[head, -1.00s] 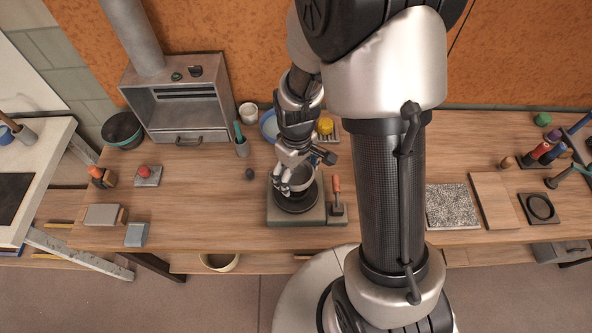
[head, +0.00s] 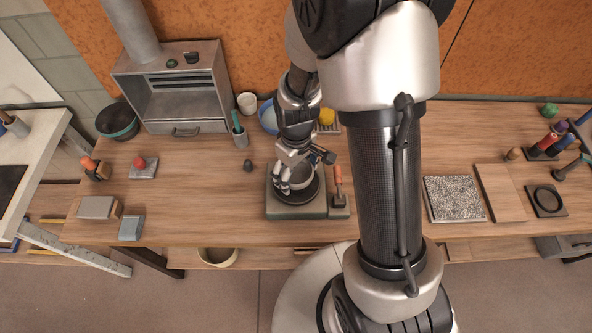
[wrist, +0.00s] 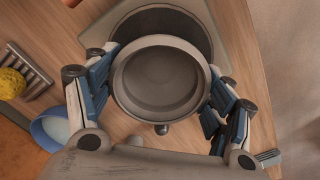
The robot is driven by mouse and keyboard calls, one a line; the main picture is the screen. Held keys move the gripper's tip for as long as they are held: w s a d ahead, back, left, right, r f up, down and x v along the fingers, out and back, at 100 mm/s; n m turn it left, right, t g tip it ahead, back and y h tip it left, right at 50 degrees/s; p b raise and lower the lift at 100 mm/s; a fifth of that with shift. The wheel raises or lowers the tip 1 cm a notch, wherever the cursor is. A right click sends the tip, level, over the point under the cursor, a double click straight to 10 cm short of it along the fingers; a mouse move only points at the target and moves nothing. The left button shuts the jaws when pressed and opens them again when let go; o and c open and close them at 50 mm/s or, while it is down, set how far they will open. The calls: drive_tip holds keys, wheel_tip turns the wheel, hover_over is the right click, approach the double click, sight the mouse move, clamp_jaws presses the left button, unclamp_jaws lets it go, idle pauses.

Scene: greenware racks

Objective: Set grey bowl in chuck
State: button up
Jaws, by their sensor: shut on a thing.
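The grey bowl (wrist: 160,78) is held between the two fingers of my gripper (wrist: 155,95) in the wrist view. In the head view my gripper (head: 290,180) is over the chuck, and the bowl (head: 302,176) shows partly behind the fingers. The chuck is a dark round plate (head: 297,198) on a grey-green base (head: 297,212). In the wrist view the chuck (wrist: 190,22) shows beyond the bowl, and the bowl overlaps its near part, off its middle. I cannot tell whether the bowl touches the chuck.
An orange-handled tool (head: 338,180) stands on the base's right side. A blue bowl (head: 268,117), a yellow sponge on a rack (head: 326,117) and a cup with a teal tool (head: 240,138) are behind. A dark knob (head: 248,165) sits left. Bare wood lies left of the base.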

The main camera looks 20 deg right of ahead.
sight(296, 170)
drive_tip(key=shift+f, duration=0.15)
drive_tip(key=o, duration=1.4)
drive_tip(key=shift+c, duration=0.2)
wheel_tip(296, 170, up, 12)
